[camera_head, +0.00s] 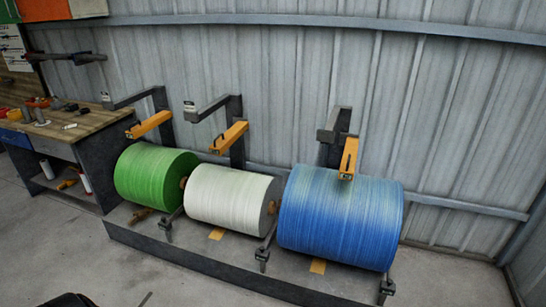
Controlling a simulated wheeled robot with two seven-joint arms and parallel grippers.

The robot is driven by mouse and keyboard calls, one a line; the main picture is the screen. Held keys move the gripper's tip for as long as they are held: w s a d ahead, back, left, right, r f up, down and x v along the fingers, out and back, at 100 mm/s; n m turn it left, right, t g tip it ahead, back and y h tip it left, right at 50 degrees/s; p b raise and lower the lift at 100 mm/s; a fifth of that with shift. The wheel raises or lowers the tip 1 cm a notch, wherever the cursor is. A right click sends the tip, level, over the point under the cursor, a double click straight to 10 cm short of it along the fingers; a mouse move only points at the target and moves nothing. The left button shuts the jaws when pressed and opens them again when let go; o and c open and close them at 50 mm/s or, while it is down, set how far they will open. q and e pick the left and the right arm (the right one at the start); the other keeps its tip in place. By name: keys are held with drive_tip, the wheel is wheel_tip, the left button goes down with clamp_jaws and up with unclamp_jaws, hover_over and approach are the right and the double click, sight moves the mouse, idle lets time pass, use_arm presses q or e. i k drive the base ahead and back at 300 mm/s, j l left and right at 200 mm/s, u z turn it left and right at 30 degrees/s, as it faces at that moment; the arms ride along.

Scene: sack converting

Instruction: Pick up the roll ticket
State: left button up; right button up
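No ticket can be told for certain. Neither of my grippers can be made out. A dark shape is cut off at the bottom left edge, and I cannot tell what it is.
The rolls lie in a row on a low platform (200,264), under orange arms on dark stands. A wooden-topped workbench (88,122) with tools and small containers stands at the left. A corrugated metal wall closes the back. The concrete floor in front is clear.

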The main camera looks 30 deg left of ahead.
sight(105, 97)
drive_tip(key=j+u, duration=0.15)
drive_tip(key=u, duration=0.8)
drive_tip(key=i+j+u, duration=1.05)
drive_tip(key=i+j, duration=0.15)
drive_tip(key=i, duration=0.25)
drive_tip(key=i+z, duration=0.15)
drive_tip(key=z, duration=0.2)
drive_tip(key=i+j+z, duration=0.1)
drive_tip(key=z, duration=0.2)
